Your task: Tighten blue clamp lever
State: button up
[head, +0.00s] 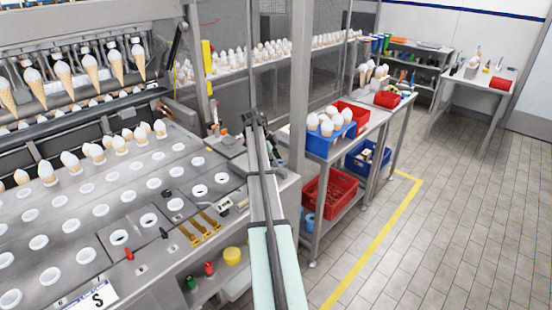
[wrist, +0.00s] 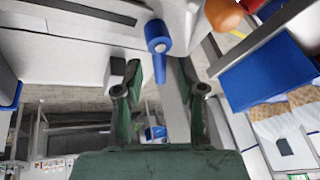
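In the wrist view a blue clamp lever (wrist: 158,38), with a round knob-like body and a thin blue arm, shows just beyond my gripper's fingertips. My gripper (wrist: 160,72) has two dark green fingers spread apart, one on each side of the lever's thin arm. I cannot tell whether either finger touches it. In the head view my gripper (head: 255,119) is at the far end of my arm, near the right edge of the machine. The blue lever cannot be made out in the head view.
The machine deck (head: 130,205) with rows of holes and several cones lies left of my arm. A metal post (head: 301,80) stands close to the right. A shelf cart holds a blue crate (head: 321,146) of cones and a red crate (head: 328,194). The tiled floor at right is clear.

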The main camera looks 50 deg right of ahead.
jog(key=shift+f, duration=0.15)
grip_shut()
jog(key=shift+b, duration=0.35)
jog(key=shift+d+f+n+t+b, duration=0.2)
jog(key=shift+n+t+b, duration=0.1)
jog(key=shift+n+b, duration=0.6)
jog(key=n+b, duration=0.1)
jog(key=n, duration=0.1)
jog(key=n+t+h+b, duration=0.1)
jog(key=shift+w+d+n, duration=0.15)
jog(key=shift+d+n, duration=0.2)
jog(key=shift+n, duration=0.05)
jog(key=n, duration=0.1)
jog(key=n+t+b, duration=0.1)
jog(key=n+t, duration=0.1)
jog(key=shift+w+d+r+b, duration=0.1)
jog(key=shift+w+d+b, duration=0.15)
jog(key=shift+w+b, duration=0.15)
jog(key=shift+w+d+r+n+t+b, duration=0.1)
jog(key=shift+n+t, duration=0.15)
jog(key=shift+n, duration=0.35)
jog(key=shift+w+d+f+n+t+b, duration=0.1)
jog(key=shift+n+t+b, duration=0.1)
jog(key=shift+n, duration=0.4)
jog(key=shift+w+r+n+t+b, duration=0.1)
jog(key=shift+n+t, duration=0.15)
jog(key=shift+n, duration=0.35)
